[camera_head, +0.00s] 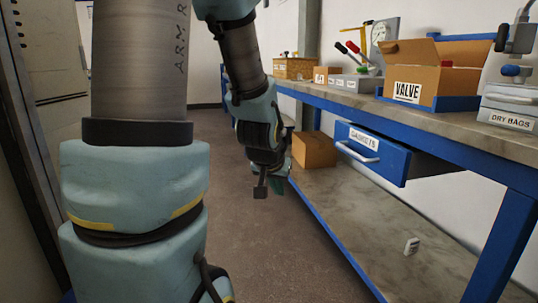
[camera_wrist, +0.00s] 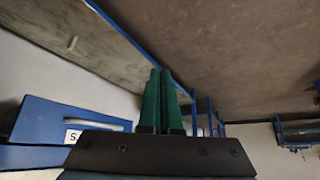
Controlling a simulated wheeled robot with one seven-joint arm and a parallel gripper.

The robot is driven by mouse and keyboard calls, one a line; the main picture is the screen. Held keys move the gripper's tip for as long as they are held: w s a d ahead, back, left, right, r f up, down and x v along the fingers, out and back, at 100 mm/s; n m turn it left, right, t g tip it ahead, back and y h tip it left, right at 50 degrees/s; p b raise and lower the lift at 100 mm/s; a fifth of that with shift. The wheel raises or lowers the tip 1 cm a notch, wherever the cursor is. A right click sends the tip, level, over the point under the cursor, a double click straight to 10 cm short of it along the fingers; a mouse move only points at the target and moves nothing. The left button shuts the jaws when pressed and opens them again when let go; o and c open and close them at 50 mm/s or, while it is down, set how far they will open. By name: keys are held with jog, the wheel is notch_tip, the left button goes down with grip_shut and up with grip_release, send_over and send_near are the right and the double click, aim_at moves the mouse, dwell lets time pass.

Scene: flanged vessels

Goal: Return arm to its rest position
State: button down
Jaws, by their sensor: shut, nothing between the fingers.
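My arm hangs down in front of the camera in the head view. My gripper (camera_head: 268,188) is at its lower end, over the floor to the left of the workbench. In the wrist view its two green fingers (camera_wrist: 161,72) lie together, shut and empty. A blue drawer (camera_head: 378,153) labelled GASKETS stands pulled out under the bench top, to the right of my gripper and apart from it. The drawer also shows in the wrist view (camera_wrist: 60,118).
The workbench (camera_head: 460,118) carries a VALVE box (camera_head: 425,82), a DRY BAGS bin (camera_head: 510,108) and several tools. The aisle floor (camera_head: 240,240) is clear.

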jog(key=s+a+f+n+g+y, duration=0.25)
jog(key=s+a+g, duration=0.25)
jog(key=s+a, duration=0.45)
notch_tip(320, 180, up, 28)
jog(key=p, duration=2.8)
jog(key=shift+s+d, duration=0.25)
jog(key=shift+s, duration=0.1)
jog(key=shift+h, duration=0.25)
